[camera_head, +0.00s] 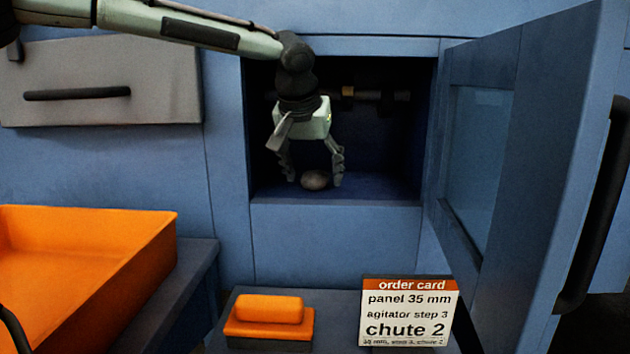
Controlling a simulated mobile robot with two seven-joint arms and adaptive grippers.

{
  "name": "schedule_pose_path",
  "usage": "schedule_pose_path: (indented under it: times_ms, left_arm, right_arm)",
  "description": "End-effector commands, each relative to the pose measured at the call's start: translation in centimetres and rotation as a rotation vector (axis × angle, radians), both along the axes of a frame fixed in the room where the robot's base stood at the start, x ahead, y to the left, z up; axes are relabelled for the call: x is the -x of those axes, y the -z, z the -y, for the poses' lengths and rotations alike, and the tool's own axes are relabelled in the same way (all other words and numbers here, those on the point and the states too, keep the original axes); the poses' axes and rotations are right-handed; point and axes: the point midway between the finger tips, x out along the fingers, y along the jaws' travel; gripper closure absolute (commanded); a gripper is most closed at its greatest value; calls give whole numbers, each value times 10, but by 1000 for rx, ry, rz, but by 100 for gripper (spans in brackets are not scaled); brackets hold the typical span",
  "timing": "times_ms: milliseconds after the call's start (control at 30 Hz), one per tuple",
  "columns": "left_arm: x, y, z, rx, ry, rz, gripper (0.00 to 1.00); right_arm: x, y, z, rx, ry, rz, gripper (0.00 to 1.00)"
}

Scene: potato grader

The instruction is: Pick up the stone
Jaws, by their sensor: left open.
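The stone (316,180) is a small rounded grey-brown lump on the floor of the open blue compartment (335,222), near its front edge. My left gripper (315,181) points down inside the compartment opening. Its fingers are open, one on each side of the stone, with the tips about level with it. Whether the fingers touch the stone I cannot tell. My right gripper is not in view.
The compartment's blue door (530,150) with a window stands open at the right. A dark rod lies across the compartment's back. Below are an orange block (268,310), an order card (409,312) and an orange tray (140,270). A grey drawer (100,80) is at upper left.

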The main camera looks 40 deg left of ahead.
Motion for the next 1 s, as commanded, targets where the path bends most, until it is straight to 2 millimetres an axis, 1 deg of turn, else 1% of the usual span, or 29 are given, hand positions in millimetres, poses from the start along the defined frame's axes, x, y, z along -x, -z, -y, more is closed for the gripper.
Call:
schedule_pose_path:
  times_ms: [100,267,300,733,767,1000]
  left_arm:
    - [-3,5,-1,-1,1,1,31]
    - [-3,5,-1,0,0,2,31]
    - [-3,5,-1,0,0,1,33]
    - [-3,5,-1,0,0,1,86]
    - [-3,5,-1,0,0,1,88]
    - [-3,4,-1,0,0,2,89]
  right_arm:
    - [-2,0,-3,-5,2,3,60]
    - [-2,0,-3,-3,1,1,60]
    - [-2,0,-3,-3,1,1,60]
    - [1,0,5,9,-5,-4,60]
    - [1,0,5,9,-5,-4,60]
    - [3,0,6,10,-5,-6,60]
